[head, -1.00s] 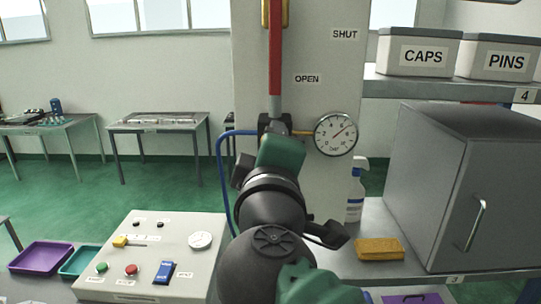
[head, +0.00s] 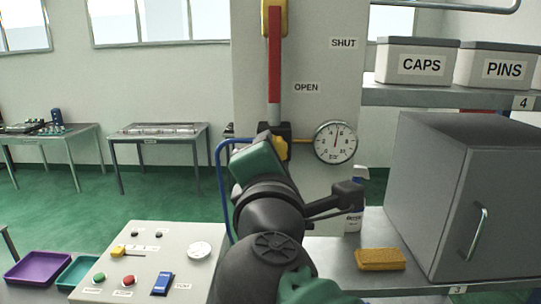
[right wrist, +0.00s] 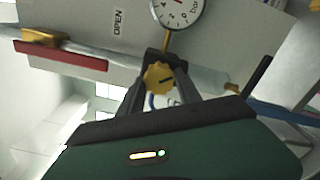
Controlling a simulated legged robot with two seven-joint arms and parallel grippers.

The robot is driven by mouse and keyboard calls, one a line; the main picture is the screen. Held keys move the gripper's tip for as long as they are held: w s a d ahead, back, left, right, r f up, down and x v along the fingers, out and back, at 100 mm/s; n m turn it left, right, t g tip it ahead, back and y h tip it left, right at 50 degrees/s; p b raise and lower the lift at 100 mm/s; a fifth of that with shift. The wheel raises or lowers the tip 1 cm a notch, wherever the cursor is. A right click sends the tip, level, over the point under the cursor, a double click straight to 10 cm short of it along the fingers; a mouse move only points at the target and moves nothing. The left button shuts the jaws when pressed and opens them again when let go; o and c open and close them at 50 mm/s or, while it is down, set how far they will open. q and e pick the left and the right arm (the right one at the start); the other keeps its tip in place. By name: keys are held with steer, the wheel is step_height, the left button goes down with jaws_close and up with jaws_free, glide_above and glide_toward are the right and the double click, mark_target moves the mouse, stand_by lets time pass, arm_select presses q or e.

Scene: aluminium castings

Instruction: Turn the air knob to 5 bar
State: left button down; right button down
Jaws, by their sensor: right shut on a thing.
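The yellow air knob (right wrist: 158,79) sits between the two dark fingers of my right gripper (right wrist: 160,84), which is shut on it. In the head view, a bit of the knob (head: 281,147) shows beside the gripper; my green and black hand hides the rest. The round gauge (head: 335,142) is right of the knob, joined by a brass pipe. Its needle points almost straight up, leaning slightly right, between 4 and 6. In the right wrist view the gauge (right wrist: 178,8) is cut off at the top. My left gripper is not in view.
The red-handled lever (head: 274,60) hangs above the knob, beside the OPEN label (head: 306,88). A blue hose (head: 220,180) runs down at left. A control panel (head: 135,255) is at lower left. A spray bottle (head: 354,220), yellow sponge (head: 380,259) and grey cabinet (head: 425,200) are at right.

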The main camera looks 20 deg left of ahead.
steer(key=shift+r, duration=0.1)
stand_by(0.5)
steer(key=c, duration=1.2)
jaws_free()
steer(key=o, duration=0.3)
steer(key=shift+w, duration=0.15)
steer(key=shift+o, duration=0.3)
steer(key=shift+w, duration=0.25)
steer(key=shift+s, duration=0.1)
